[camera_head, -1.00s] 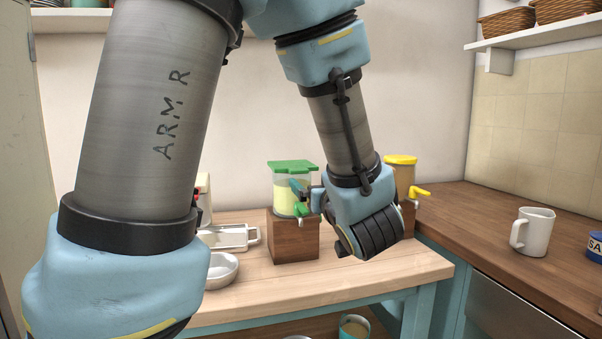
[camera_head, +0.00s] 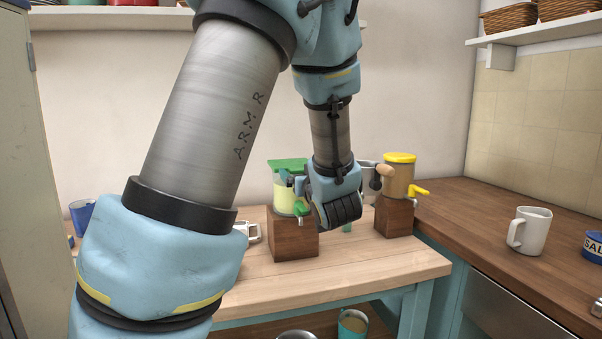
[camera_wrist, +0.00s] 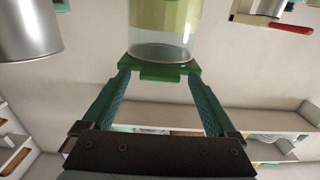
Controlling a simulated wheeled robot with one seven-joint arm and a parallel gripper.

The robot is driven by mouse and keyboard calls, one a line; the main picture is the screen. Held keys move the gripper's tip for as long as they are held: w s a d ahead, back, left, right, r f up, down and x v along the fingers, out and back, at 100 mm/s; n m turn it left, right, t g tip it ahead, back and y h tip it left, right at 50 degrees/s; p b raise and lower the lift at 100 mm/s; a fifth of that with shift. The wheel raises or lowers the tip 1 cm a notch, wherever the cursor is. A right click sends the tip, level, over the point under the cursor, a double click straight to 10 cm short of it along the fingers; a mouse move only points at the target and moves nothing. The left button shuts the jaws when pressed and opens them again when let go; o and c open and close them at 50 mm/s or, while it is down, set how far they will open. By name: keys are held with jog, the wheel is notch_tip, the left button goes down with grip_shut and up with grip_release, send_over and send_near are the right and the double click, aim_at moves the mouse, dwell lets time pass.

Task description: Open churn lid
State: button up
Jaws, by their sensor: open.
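A clear jar with pale yellow-green contents (camera_head: 285,195), a green lid (camera_head: 287,165) and a green tap (camera_head: 300,208) stands on a wooden block; I take it for the churn. The lid looks closed. In the wrist view, the jar (camera_wrist: 163,35) hangs upside down in the picture with its green lid (camera_wrist: 160,72) between my fingertips. My gripper (camera_wrist: 159,78) is open, with one teal finger on each side of the lid. I cannot tell whether either finger touches it. In the head view, my wrist hides most of my gripper (camera_head: 296,184) and the jar's right side.
A yellow-lidded container (camera_head: 399,176) stands on another block (camera_head: 394,216) to the right. A white mug (camera_head: 530,230) stands on the right counter. The table's front right (camera_head: 370,265) is clear.

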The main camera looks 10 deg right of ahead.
jog(key=shift+c, duration=0.3)
grip_shut()
dwell(0.3)
